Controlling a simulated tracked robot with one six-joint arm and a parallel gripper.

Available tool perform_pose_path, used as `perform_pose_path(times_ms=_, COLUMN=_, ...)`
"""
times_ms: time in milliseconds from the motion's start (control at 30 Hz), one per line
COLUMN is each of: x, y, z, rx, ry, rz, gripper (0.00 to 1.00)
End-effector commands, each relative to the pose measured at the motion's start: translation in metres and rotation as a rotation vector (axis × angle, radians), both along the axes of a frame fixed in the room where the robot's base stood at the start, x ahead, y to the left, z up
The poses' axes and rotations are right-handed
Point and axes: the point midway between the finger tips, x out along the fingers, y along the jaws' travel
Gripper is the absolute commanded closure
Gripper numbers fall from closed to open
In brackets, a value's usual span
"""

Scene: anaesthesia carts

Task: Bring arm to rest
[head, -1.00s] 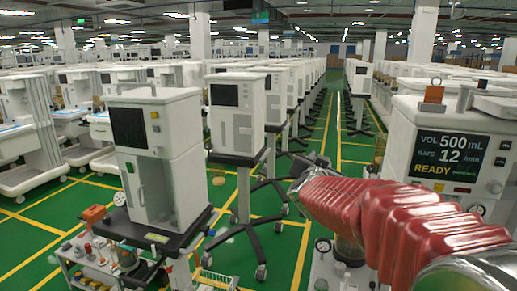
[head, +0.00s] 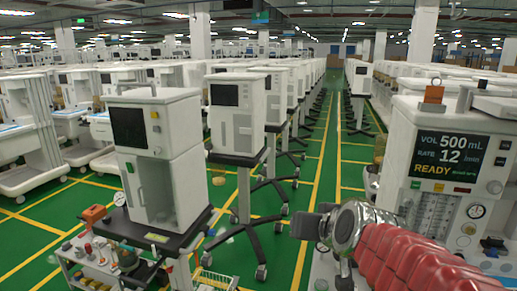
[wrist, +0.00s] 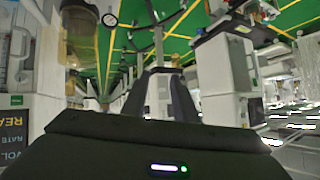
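My gripper (head: 308,226) is a dark, blocky shape at the end of a shiny metal wrist, right of centre in the head view. My arm behind it is wrapped in a red ribbed sleeve and comes in from the lower right. The gripper is in the air, left of the near right-hand anaesthesia machine (head: 407,145). The sleeve hides part of that machine's lower front.
A white cart machine (head: 177,185) on a dark stand is at the left, with a small trolley (head: 70,258) of bottles beside it. More carts line the green aisle (head: 318,170) with yellow lines. The aisle is clear in the middle. A clear canister (wrist: 77,35) shows at upper left.

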Motion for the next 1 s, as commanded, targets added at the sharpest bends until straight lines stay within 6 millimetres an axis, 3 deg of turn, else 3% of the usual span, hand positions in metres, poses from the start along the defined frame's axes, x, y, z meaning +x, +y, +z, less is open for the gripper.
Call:
perform_pose_path(times_ms=267, x=-0.081, y=-0.012, z=-0.041, rx=-0.074, ry=0.184, rz=0.034, gripper=0.74)
perform_pose_path(times_ms=600, x=-0.178, y=-0.042, z=-0.091, rx=-0.177, ry=0.411, rz=0.011, gripper=0.74)
perform_pose_path(times_ms=767, x=-0.2, y=-0.051, z=-0.102, rx=-0.203, ry=0.465, rz=-0.004, gripper=0.74)
perform_pose_path(times_ms=1000, x=-0.202, y=-0.052, z=-0.103, rx=-0.206, ry=0.471, rz=-0.006, gripper=0.74)
